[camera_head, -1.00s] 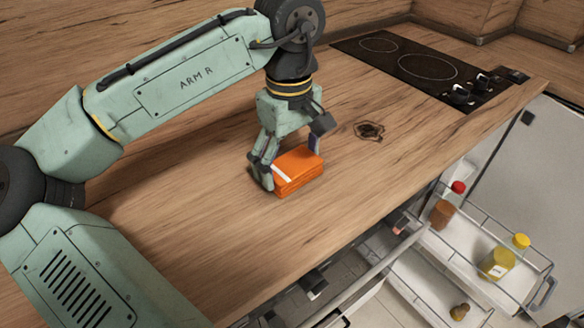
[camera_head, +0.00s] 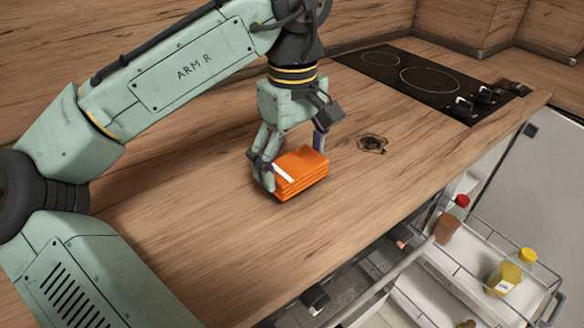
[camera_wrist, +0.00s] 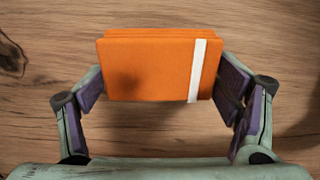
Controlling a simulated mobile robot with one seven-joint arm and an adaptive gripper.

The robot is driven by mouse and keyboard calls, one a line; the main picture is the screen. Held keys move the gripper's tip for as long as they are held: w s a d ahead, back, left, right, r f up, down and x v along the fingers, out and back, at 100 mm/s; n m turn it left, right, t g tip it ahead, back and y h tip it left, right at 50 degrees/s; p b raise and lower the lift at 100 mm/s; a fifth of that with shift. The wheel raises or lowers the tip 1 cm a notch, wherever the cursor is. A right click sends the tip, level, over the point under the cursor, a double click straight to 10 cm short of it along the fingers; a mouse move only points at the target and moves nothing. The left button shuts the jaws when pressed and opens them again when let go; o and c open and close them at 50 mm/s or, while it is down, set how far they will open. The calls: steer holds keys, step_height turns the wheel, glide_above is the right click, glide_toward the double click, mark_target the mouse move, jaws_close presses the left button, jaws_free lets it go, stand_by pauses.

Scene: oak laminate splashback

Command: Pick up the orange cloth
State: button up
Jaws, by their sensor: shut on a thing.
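The orange cloth (camera_head: 302,172) is a folded stack with a white stripe near one end. It is over the wooden counter, and a dark shadow shows beside it; I cannot tell for sure whether its underside is clear of the counter. My gripper (camera_head: 292,166) has a finger at each end of the cloth and is shut on it. In the wrist view the cloth (camera_wrist: 150,68) fills the space between the purple-padded fingers of my gripper (camera_wrist: 160,90), with its white stripe near the right finger.
A black cooktop (camera_head: 420,80) with knobs lies at the back right of the counter (camera_head: 190,235). A dark knot marks the wood right of the cloth. Below the front edge, a pulled-out wire rack (camera_head: 480,262) holds several bottles and jars. The counter around the cloth is clear.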

steer(key=s, duration=0.5)
steer(key=s+r+b, duration=0.1)
steer(key=s, duration=0.4)
steer(key=s+b, duration=0.1)
steer(key=s, duration=0.4)
steer(key=shift+d+r, duration=0.15)
steer(key=shift+d, duration=0.1)
